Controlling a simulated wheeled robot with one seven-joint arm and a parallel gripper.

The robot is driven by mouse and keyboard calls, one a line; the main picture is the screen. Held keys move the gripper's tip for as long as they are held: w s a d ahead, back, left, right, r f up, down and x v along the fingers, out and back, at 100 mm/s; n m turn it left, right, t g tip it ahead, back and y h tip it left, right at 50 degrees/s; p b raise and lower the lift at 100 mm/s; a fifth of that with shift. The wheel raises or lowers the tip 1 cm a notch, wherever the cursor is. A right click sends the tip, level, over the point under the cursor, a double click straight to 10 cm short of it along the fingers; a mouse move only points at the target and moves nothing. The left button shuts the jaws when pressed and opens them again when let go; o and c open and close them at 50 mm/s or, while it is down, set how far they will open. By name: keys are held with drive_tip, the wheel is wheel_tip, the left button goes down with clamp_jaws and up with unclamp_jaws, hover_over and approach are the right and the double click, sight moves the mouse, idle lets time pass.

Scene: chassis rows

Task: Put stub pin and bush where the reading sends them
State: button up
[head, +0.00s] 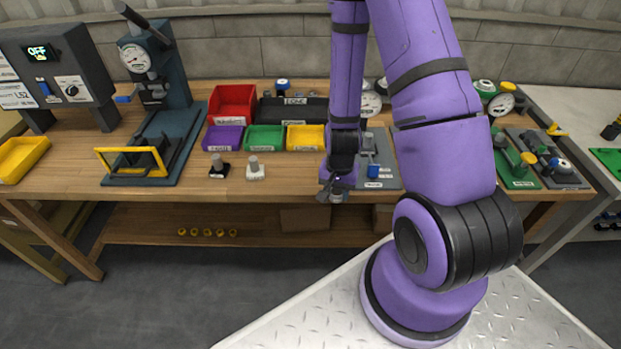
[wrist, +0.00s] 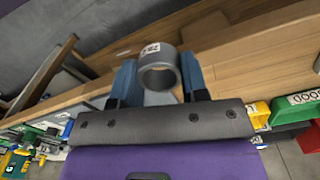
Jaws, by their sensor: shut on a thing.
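My gripper (head: 338,187) is over the bench's front edge in the head view. In the wrist view my gripper (wrist: 159,80) has its blue fingers shut on a grey bush (wrist: 148,58), a short hollow ring with a small white label. The bush also shows small below the fingers in the head view (head: 336,197). Left of my gripper, two short grey pins stand upright on the bench, one on a black base (head: 218,170) and one on a white base (head: 255,172). I cannot tell which is the stub pin. A dark meter (head: 48,70) at the left shows "OFF".
A red bin (head: 233,103), a black tray (head: 292,110), and purple (head: 222,137), green (head: 265,138) and yellow (head: 306,136) bins stand behind the pins. A dial press (head: 160,85) stands left. Gauge fixtures (head: 523,165) stand right. Bare wood lies along the front.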

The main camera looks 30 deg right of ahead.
drive_tip(key=w+d, duration=0.1)
drive_tip(key=w, duration=0.4)
drive_tip(key=w+d+f, duration=0.1)
drive_tip(key=w+d, duration=0.1)
drive_tip(key=w, duration=0.3)
drive_tip(key=w+d, duration=0.2)
drive_tip(key=w, duration=0.3)
drive_tip(key=shift+f, duration=2)
drive_tip(key=shift+s+f, duration=0.1)
drive_tip(key=shift+f, duration=0.05)
drive_tip(key=o, duration=1)
drive_tip(key=shift+o, duration=0.2)
